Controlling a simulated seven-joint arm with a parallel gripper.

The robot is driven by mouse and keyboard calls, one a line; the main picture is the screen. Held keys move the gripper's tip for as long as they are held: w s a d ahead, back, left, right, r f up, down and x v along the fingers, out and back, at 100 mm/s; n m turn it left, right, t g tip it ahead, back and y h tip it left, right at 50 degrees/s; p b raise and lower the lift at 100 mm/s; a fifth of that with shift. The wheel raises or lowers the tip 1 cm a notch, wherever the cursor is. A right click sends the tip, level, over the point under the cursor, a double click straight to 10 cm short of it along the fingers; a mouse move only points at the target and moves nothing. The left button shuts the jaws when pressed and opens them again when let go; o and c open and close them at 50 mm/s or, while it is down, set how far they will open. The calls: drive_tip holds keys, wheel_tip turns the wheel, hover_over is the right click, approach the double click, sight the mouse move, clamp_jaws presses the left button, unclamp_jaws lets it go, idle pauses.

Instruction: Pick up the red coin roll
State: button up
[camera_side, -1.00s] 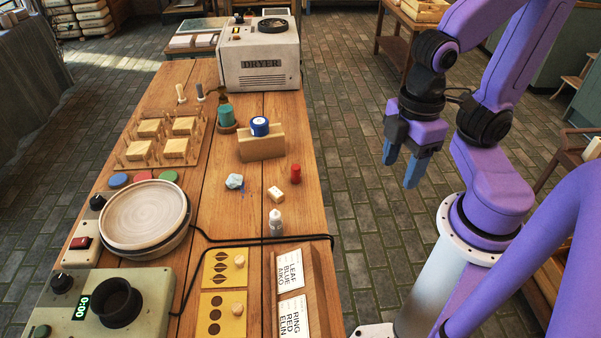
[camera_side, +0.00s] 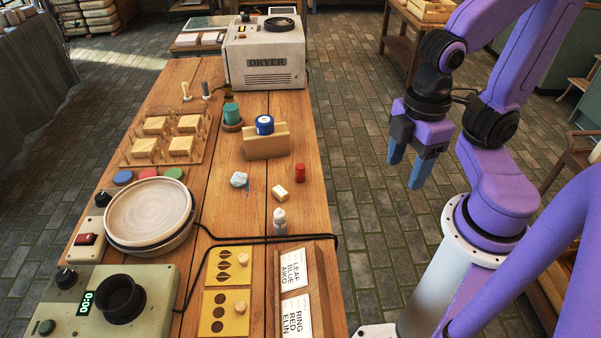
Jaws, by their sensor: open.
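The red coin roll (camera_side: 300,173) is a small red cylinder standing upright near the right edge of the wooden table. My gripper (camera_side: 406,172) is to the right of it, beyond the table edge and over the floor. Its two blue fingers point down, are apart, and have nothing between them. A blue roll with a white label (camera_side: 265,125) sits on a wooden block (camera_side: 266,146) behind the red roll. A teal roll (camera_side: 231,112) stands in a brown dish to the left of that block.
A plate (camera_side: 149,212) rests on a wheel at left. A dryer (camera_side: 264,52) stands at the back. A black cable (camera_side: 262,239) crosses the table.

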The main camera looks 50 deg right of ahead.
drive_tip(key=w+a+n, duration=0.1)
drive_tip(key=w+a, duration=0.1)
drive_tip(key=w, duration=0.6)
drive_tip(key=n, duration=0.4)
hover_over(301, 166)
drive_tip(key=w, duration=0.1)
wheel_tip(301, 166, down, 10)
wheel_tip(301, 166, down, 12)
drive_tip(key=shift+a+r, duration=0.1)
drive_tip(key=shift+a, duration=0.05)
drive_tip(key=f, duration=0.4)
drive_tip(key=shift+s, duration=0.4)
drive_tip(key=shift+f, duration=0.55)
